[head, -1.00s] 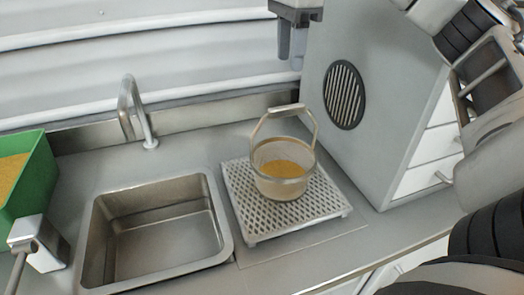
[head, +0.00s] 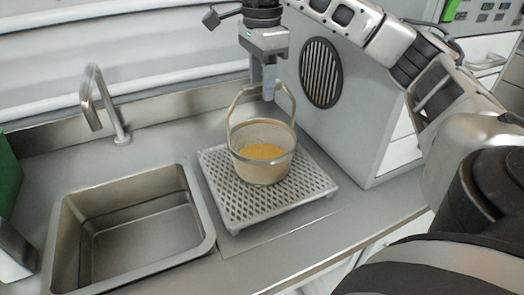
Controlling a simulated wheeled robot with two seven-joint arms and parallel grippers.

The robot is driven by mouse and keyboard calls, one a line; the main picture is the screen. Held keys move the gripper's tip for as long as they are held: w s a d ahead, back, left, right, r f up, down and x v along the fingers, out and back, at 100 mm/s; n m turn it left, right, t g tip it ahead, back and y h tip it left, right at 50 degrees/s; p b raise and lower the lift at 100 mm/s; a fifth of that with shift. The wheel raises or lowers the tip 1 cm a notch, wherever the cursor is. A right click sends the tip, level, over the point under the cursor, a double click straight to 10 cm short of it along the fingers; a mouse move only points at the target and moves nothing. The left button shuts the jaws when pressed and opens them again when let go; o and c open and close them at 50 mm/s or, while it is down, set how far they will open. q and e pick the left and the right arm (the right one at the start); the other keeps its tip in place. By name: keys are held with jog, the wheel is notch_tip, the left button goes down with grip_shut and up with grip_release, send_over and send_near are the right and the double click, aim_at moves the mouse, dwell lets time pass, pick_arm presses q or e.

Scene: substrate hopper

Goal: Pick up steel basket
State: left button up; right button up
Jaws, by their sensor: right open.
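The steel basket (head: 262,167) stands upright on a perforated metal platform (head: 236,217). It is a round, pale metal bucket with yellow-orange grain inside and a tall arched handle standing up. My right gripper (head: 263,84) points down from above and is open. Its fingers are at the top of the handle, overlapping the handle bar in the head view. I cannot tell whether they touch it or stand around it. No gripper of my left arm shows.
A sink (head: 135,240) with a faucet (head: 105,105) is left of the platform. A grey cabinet with a round vent (head: 321,73) stands close on the right. A green bin (head: 8,172) is at the left edge. The back wall is close behind.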

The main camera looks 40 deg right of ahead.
notch_tip(320, 180, down, 4)
jog(key=shift+w+d+p, duration=0.1)
jog(key=shift+d+p, duration=0.05)
jog(key=shift+p, duration=0.2)
grip_shut()
jog(key=shift+r, duration=0.1)
dwell(1.1)
